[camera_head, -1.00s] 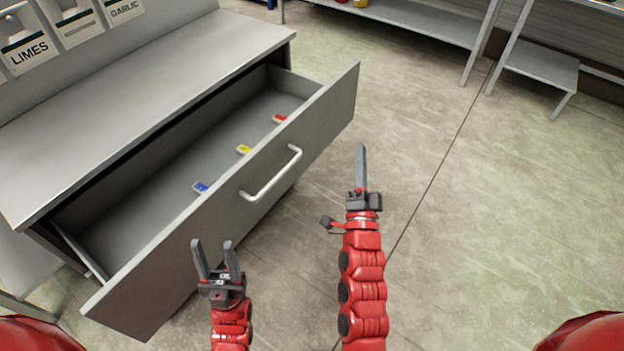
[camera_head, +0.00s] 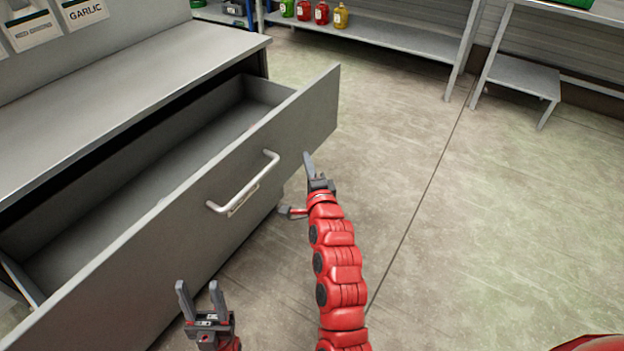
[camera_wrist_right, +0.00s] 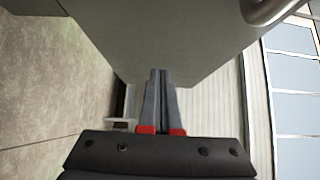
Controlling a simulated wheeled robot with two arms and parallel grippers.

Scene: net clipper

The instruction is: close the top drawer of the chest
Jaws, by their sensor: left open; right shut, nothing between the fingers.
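The chest's top drawer (camera_head: 180,232) is pulled well out, its grey front facing me with a silver bar handle (camera_head: 243,184). The chest (camera_head: 120,75) stands behind it at the left. My right gripper (camera_head: 308,157) is shut and empty, in front of the drawer front to the right of the handle. In the right wrist view its fingertips (camera_wrist_right: 158,75) are close to the grey drawer front (camera_wrist_right: 170,35); I cannot tell whether they touch. My left gripper (camera_head: 198,290) is open and empty, low in front of the drawer's lower left part. The drawer's floor is partly hidden by its front.
Open floor (camera_head: 400,190) lies to the right of the drawer. A metal shelf (camera_head: 400,35) with several bottles (camera_head: 321,13) stands at the back, and a low grey stand (camera_head: 520,78) is at the back right. A GARLIC bin (camera_head: 84,12) is on the chest.

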